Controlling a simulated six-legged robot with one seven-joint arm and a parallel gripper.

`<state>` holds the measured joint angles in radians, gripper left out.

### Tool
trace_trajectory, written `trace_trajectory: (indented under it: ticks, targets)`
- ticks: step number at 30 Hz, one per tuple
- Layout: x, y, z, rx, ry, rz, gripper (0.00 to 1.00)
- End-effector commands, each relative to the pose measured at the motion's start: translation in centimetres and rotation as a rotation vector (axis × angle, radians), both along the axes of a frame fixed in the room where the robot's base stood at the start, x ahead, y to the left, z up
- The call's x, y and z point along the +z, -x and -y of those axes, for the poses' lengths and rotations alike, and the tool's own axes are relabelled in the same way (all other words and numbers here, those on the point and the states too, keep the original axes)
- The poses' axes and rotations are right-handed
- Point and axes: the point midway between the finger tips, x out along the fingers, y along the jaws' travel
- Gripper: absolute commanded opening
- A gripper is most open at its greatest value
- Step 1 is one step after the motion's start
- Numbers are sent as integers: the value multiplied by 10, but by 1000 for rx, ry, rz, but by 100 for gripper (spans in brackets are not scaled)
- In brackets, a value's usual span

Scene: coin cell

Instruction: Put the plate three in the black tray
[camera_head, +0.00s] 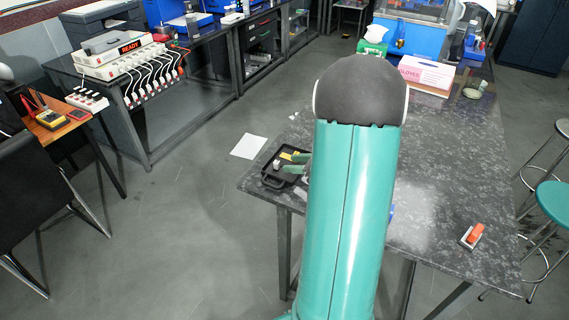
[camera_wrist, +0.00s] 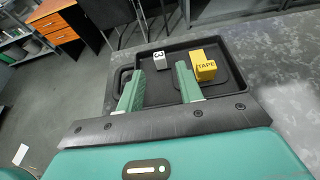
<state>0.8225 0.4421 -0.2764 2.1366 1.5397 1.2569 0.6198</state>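A small white piece marked 3, which looks like plate three (camera_wrist: 159,60), stands in the black tray (camera_wrist: 150,98) near its far wall in the wrist view. My gripper (camera_wrist: 159,69) is open over the tray, its two green fingers wide apart. The white piece shows just beyond and between the fingertips, and I see no finger touching it. In the head view the black tray (camera_head: 272,181) is at the table's left corner, with my gripper (camera_head: 297,163) at it. My arm hides part of the tray's right side there.
A yellow block marked TAPE (camera_wrist: 203,66) sits in the tray, right of the white piece and close to my right finger. An orange and white object (camera_head: 473,235) lies at the table's right front. A gloves box (camera_head: 427,75) stands at the back. The dark table's right half is mostly clear.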

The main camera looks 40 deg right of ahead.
Motion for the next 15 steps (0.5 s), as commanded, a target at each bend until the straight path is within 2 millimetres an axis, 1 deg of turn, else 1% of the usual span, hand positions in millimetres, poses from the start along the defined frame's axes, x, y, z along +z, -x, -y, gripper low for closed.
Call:
trace_trajectory:
  ticks: [1,3,7,10,15]
  targets:
    - [5,11,4,-4,0,1,36]
    - [11,24,10,-4,0,1,36]
    - [20,45,16,-2,0,1,36]
    - [24,55,20,-1,-1,0,36]
    - [27,62,21,1,-2,-1,36]
